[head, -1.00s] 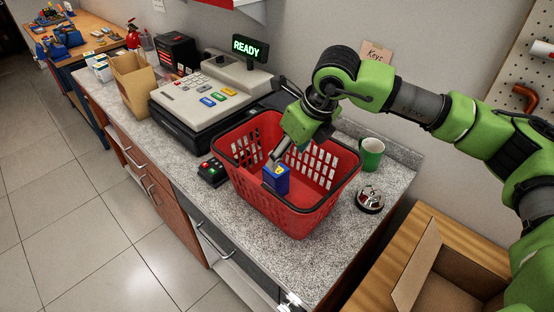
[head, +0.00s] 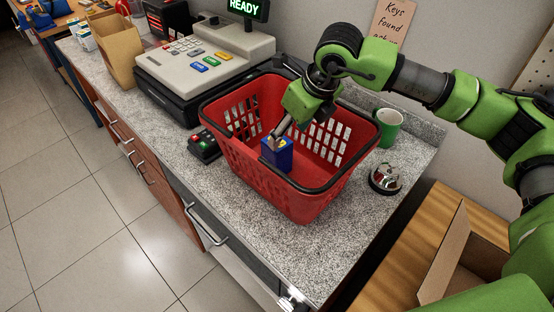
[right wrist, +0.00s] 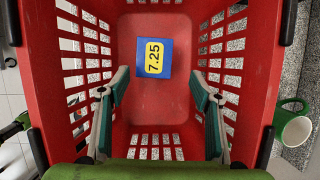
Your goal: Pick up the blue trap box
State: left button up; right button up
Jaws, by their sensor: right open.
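The blue trap box (head: 283,158) is inside the red shopping basket (head: 292,202) on the counter. In the right wrist view the box (right wrist: 149,73) shows a yellow label reading 7.25. My right gripper (head: 277,138) reaches down into the basket from above, its fingers at the top of the box in the head view. In the right wrist view the open fingers (right wrist: 159,78) stand apart to the left and right, with the box just ahead, between and beyond the tips.
The basket's slotted walls surround the gripper. A cash register (head: 205,62) and a small button terminal (head: 205,147) stand left of the basket. A green mug (head: 389,127) and a silver bell (head: 385,178) stand right. An open cardboard box (head: 452,262) is at lower right.

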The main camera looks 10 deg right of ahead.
aim_at(283, 142)
jog(key=p+x, duration=0.2)
jog(key=x, duration=0.5)
jog(key=shift+w+a+f, duration=0.1)
jog(key=shift+a+f, duration=0.1)
jog(key=shift+f, duration=0.1)
jog(key=p+x, duration=0.1)
jog(key=x, duration=0.1)
jog(key=a+p+x, duration=0.1)
jog(key=p+x, duration=0.1)
jog(key=shift+f, duration=0.2)
jog(key=shift+w+f, duration=0.2)
jog(key=shift+f, duration=0.2)
jog(key=c, duration=1.3)
